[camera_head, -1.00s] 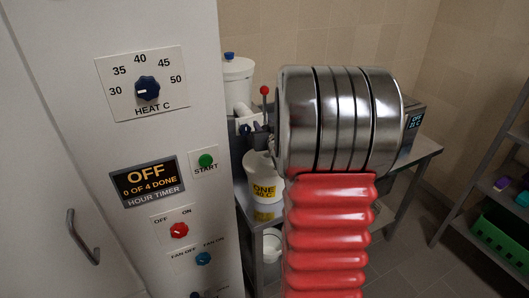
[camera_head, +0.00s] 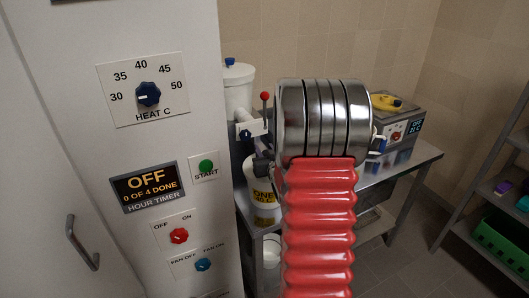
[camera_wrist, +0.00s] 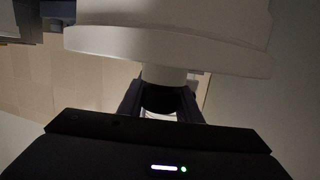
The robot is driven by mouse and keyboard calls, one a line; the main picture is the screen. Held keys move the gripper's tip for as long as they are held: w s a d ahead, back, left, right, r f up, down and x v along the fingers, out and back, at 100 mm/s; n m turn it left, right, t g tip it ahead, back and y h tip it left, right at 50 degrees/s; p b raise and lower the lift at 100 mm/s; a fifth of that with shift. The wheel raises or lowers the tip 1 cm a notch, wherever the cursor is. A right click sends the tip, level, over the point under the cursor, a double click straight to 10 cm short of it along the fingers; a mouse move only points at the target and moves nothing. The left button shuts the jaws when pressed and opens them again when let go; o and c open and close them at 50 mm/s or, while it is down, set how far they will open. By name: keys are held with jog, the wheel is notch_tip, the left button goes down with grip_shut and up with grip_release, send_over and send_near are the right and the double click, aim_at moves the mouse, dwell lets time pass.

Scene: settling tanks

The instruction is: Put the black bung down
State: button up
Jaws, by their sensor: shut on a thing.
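My gripper (camera_wrist: 160,112) shows in the wrist view, its two dark fingers closed around the black bung (camera_wrist: 160,99). The bung sits right against a short pale neck (camera_wrist: 163,76) under a large white vessel (camera_wrist: 170,45); I cannot tell whether it is seated in it or only in front of it. In the head view my steel and red arm fills the middle and hides most of the gripper and the bung.
A control cabinet (camera_head: 140,45) stands close on the left. Behind my arm, a steel table (camera_head: 413,155) bears a white tank (camera_head: 238,92), a red-knobbed lever (camera_head: 264,97), a white vessel marked ONE (camera_head: 263,192) and a box with a display (camera_head: 410,122). Shelves (camera_head: 485,190) stand at the right.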

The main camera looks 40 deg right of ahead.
jog(key=shift+f, duration=0.25)
jog(key=o, duration=1)
jog(key=shift+f, duration=0.1)
jog(key=shift+s+a+r, duration=0.25)
jog(key=shift+s, duration=0.2)
jog(key=v, duration=1.1)
jog(key=shift+s+a, duration=0.1)
